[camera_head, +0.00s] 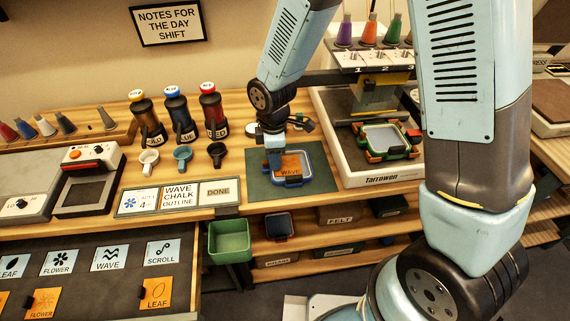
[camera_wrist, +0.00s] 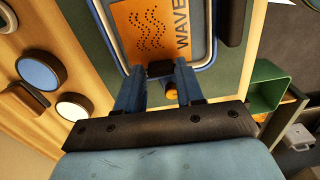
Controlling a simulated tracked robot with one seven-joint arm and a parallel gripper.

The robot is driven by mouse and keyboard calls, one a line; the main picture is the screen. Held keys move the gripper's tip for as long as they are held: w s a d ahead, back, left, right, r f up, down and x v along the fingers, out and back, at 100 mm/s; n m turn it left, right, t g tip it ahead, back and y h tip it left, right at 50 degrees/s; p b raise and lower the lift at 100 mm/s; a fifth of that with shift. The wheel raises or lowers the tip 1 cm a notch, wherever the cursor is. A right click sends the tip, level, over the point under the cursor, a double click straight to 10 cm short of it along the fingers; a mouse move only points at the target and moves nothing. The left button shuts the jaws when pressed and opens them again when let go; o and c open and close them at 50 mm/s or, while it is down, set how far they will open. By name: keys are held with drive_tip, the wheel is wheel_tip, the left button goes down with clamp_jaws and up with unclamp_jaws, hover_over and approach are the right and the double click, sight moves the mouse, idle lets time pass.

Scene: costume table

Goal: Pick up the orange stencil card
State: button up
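An orange stencil card (camera_head: 290,165) marked WAVE lies in a blue-rimmed frame (camera_head: 307,176) on the green mat. In the wrist view the card (camera_wrist: 150,32) shows a dotted wave pattern, with a black tab (camera_wrist: 160,68) at its near edge. My gripper (camera_head: 275,165) points down over the card's left part. In the wrist view its fingers (camera_wrist: 160,76) stand on either side of the tab, apart from each other. Whether they press on the tab cannot be told. A small orange round thing (camera_wrist: 171,93) shows between the fingers.
Other orange cards, FLOWER (camera_head: 42,303) and LEAF (camera_head: 155,293), lie in the dark drawer (camera_head: 100,268) at lower left. Bottles (camera_head: 176,112) and small cups (camera_head: 183,155) stand left of the mat (camera_head: 262,183). A press (camera_head: 375,130) stands right. A green bin (camera_head: 230,240) hangs below the table edge.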

drive_tip(key=c, duration=0.6)
drive_tip(key=shift+c, duration=0.2)
drive_tip(key=shift+r, duration=0.15)
